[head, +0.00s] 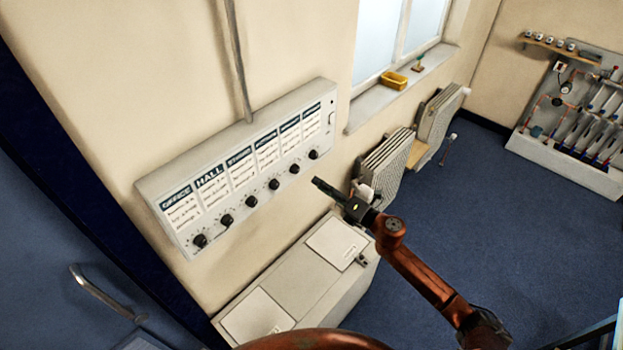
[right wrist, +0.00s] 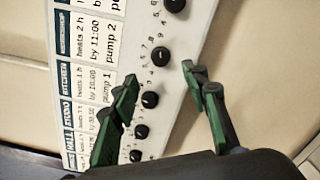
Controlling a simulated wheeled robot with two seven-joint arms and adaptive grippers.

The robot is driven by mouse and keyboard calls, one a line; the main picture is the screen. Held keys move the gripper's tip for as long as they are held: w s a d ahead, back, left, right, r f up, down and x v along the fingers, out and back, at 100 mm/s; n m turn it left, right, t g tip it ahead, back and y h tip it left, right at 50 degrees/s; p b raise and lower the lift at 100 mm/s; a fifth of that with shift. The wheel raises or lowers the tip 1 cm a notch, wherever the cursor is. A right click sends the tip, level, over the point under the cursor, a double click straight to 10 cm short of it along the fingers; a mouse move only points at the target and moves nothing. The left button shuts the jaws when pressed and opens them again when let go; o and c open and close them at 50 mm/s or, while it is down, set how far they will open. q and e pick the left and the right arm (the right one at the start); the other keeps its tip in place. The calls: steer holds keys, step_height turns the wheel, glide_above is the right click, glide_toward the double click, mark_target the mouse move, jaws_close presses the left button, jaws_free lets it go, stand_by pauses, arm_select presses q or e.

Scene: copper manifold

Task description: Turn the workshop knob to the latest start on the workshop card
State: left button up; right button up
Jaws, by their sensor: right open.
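A grey wall panel (head: 172,181) carries a row of paper cards, each with a black knob below it. Office and Hall read clearly in the head view; the workshop heading is too small or cut off to identify. My right gripper (head: 318,185) is open and empty, apart from the panel near its right end. In the right wrist view, its green fingers (right wrist: 159,78) appear either side of a black knob (right wrist: 160,57) with dial numbers around it. The card (right wrist: 102,37) beside that knob reads "heats 2 h", "by 11:00", "pump 2". My left gripper is not visible.
A pale cabinet (head: 302,275) stands below the panel. Radiators (head: 384,165) line the wall to the right, under a window sill (head: 372,104) with a yellow tray (head: 394,80). A pipe board (head: 566,158) stands at the far right. Blue floor lies open between.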

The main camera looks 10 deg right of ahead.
steer(key=shift+v, duration=1.2)
steer(key=s+d+f+m+h+b, duration=0.1)
steer(key=d+f+m+h+b, duration=0.15)
steer(key=d+f+m, duration=0.75)
steer(key=d+f+m+h+b, duration=0.15)
steer(key=f+h, duration=0.25)
steer(key=f, duration=1.4)
steer(key=s+d+f+m+g+h+b, duration=0.15)
steer(key=s+f, duration=0.25)
steer(key=f, duration=0.4)
steer(key=s+d+f+m+g+h+b, duration=0.1)
steer(key=s+d+f+m+g, duration=0.2)
steer(key=f, duration=0.5)
steer(key=s+d+f+m+h+b, duration=0.1)
steer(key=s+d+f+m, duration=0.15)
steer(key=s+f, duration=0.45)
steer(key=s+f+m+g+b, duration=0.2)
steer(key=s+f+m+g, duration=0.3)
steer(key=s+f, duration=1.45)
steer(key=s+a+f+m+g+b, duration=0.1)
steer(key=s+f, duration=0.5)
steer(key=s, duration=0.7)
steer(key=s+a+f+m+g+b, duration=0.2)
steer(key=s+a+f, duration=0.4)
steer(key=s, duration=0.7)
steer(key=m+g, duration=0.1)
steer(key=m, duration=0.1)
steer(key=shift+f+m, duration=0.35)
steer(key=shift+f, duration=0.05)
